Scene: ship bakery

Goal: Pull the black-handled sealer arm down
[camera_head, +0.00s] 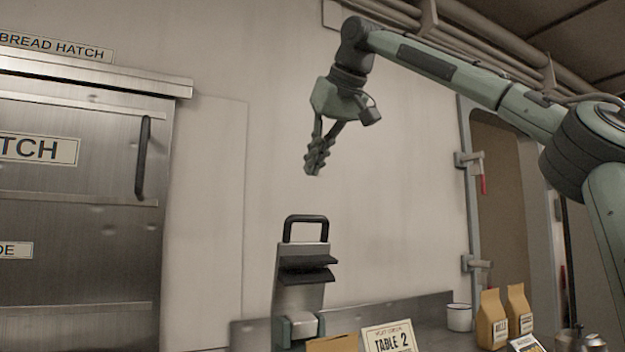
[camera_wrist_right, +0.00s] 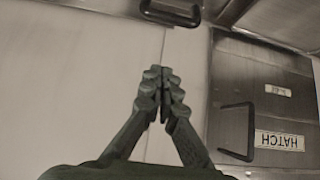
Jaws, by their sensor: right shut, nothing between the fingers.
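The sealer stands on the counter in the head view, with its sealer arm (camera_head: 305,262) raised upright. The arm's black handle (camera_head: 306,218) is a loop at the top, and it also shows at the top edge of the right wrist view (camera_wrist_right: 170,14). My right gripper (camera_head: 314,172) is shut and empty, pointing down above the handle with a clear gap between them. Its closed fingers also show in the right wrist view (camera_wrist_right: 161,75). My left gripper is in neither view.
A steel bread hatch (camera_head: 80,220) with a black handle is at the left. The wall around my right gripper is bare.

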